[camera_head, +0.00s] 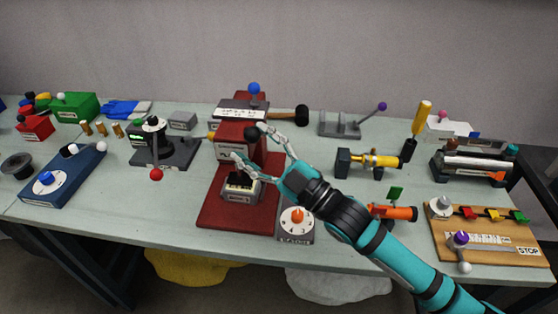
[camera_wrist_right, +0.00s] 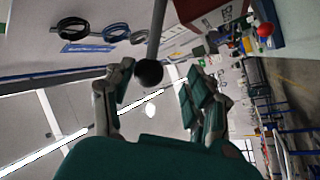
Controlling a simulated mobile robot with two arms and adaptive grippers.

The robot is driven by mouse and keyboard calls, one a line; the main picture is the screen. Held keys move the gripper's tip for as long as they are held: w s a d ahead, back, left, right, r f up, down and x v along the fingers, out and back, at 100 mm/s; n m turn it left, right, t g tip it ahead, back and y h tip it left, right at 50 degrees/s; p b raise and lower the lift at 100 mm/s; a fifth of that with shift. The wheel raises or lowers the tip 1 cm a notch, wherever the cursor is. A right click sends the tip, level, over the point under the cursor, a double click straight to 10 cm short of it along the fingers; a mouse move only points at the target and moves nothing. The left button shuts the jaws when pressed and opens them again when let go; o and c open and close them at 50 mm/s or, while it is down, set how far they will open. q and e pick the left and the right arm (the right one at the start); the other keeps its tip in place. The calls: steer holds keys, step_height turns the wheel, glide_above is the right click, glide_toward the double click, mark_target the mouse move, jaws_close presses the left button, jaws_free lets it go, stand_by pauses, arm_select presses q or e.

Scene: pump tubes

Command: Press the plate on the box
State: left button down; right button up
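A red press (camera_head: 237,137) stands on a red base (camera_head: 213,212) at the middle of the table. A small grey labelled box (camera_head: 240,194) with a dark piece on top (camera_head: 240,181) sits on that base under the press head. A black ball knob (camera_head: 251,133) is at the press; in the right wrist view the knob (camera_wrist_right: 148,73) sits on a grey rod (camera_wrist_right: 157,32). My right gripper (camera_head: 252,143) is open, its fingers spread on either side of the knob. Whether a finger touches it, I cannot tell. My left gripper is not in view.
A grey dial box with an orange knob (camera_head: 296,222) stands right of the base, under my right arm. A black device with a red-ended lever (camera_head: 156,173) stands left. A wooden switch board (camera_head: 490,240) lies at the right.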

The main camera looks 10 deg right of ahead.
steer(key=v, duration=1.1)
steer(key=shift+d, duration=0.1)
